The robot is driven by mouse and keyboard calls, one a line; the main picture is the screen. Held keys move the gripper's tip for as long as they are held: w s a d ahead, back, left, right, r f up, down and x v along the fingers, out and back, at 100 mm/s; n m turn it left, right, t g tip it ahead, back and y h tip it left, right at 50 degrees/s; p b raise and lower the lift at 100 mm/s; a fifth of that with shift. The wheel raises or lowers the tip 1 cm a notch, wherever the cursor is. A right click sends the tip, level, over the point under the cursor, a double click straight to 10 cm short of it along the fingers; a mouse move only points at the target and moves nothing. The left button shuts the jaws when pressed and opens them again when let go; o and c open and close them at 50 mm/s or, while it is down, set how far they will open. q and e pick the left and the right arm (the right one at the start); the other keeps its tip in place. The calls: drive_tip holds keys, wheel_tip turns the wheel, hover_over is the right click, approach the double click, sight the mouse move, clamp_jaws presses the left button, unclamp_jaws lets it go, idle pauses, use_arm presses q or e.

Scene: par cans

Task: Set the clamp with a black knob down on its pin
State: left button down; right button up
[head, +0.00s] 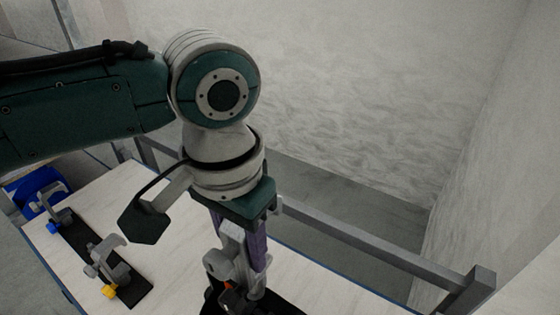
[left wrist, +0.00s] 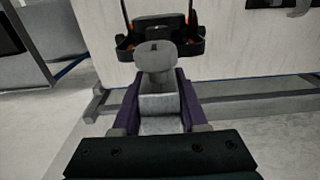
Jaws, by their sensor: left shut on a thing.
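My left gripper (head: 242,262) points down over the near part of the pale table. Its purple fingers are shut on a grey clamp (head: 218,264). In the left wrist view the clamp's rounded grey end (left wrist: 155,57) sits between the fingers (left wrist: 157,105). I cannot make out its knob clearly. A black holder (head: 282,307) lies under and beside the clamp in the head view. It also shows beyond the clamp in the left wrist view (left wrist: 186,43), with upright posts and orange bits. The pin is hidden, and whether the clamp touches it I cannot tell. My right gripper is out of view.
Left on the table (head: 165,205), a black strip (head: 136,291) carries a grey clamp with a yellow knob (head: 109,291) and another with a blue knob (head: 53,227). A blue object (head: 38,186) lies at the far left. A grey rail (head: 370,255) runs along the table's back.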

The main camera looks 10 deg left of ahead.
use_arm(q)
drive_tip(key=shift+f+b, duration=0.7)
drive_tip(key=shift+f, duration=0.6)
unclamp_jaws()
idle(0.7)
drive_tip(key=shift+r, duration=0.15)
idle(0.6)
drive_tip(key=shift+s+r+p, duration=0.15)
drive_tip(key=shift+r+p, duration=2.55)
drive_tip(key=shift+p, duration=0.45)
drive_tip(key=shift+s+r+p, duration=0.1)
drive_tip(key=shift+r+p, duration=2.6)
drive_tip(key=shift+p, duration=0.4)
